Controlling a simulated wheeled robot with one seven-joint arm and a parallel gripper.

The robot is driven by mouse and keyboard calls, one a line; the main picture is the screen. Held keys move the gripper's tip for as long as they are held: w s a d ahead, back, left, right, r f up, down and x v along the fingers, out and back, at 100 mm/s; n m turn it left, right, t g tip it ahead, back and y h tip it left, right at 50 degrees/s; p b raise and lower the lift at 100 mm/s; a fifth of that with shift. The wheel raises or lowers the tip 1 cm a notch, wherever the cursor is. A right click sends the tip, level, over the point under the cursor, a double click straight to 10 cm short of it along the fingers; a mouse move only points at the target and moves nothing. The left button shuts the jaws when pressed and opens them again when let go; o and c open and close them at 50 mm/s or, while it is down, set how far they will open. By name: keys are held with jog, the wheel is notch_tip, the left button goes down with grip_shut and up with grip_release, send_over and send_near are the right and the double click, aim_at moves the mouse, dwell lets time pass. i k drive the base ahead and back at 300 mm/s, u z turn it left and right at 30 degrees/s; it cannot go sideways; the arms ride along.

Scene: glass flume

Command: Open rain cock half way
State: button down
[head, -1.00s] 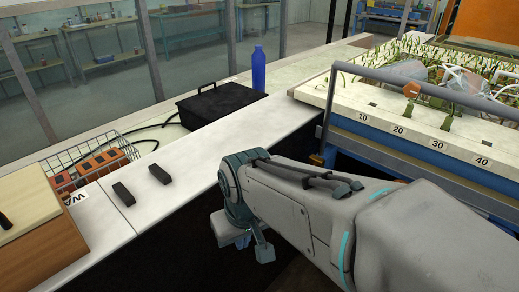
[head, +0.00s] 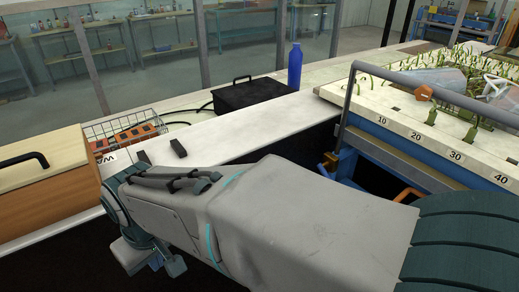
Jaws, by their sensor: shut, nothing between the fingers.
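No label marks the rain cock, and I cannot tell which fitting it is. An orange knob (head: 424,93) sits by the grey rail above the flume bed. A small yellow-orange fitting (head: 329,161) is at the left end of the blue flume frame. A curved orange handle (head: 409,194) shows under the frame, partly behind my arm. A white wheel-like part (head: 496,87) lies over the bed at the far right. My arm crosses the foreground, its far end low at the left, away from these fittings. I cannot make out my gripper's fingers.
The white bench (head: 240,137) holds a black case (head: 250,95), blue bottle (head: 295,68), wire basket (head: 125,132), dark blocks (head: 178,148) and wooden box (head: 45,190). The flume's numbered edge (head: 418,135) is right. A dark gap separates bench and flume.

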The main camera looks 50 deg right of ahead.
aim_at(321, 167)
jog(key=k, duration=0.85)
jog(key=z, duration=1.7)
jog(key=i, duration=0.5)
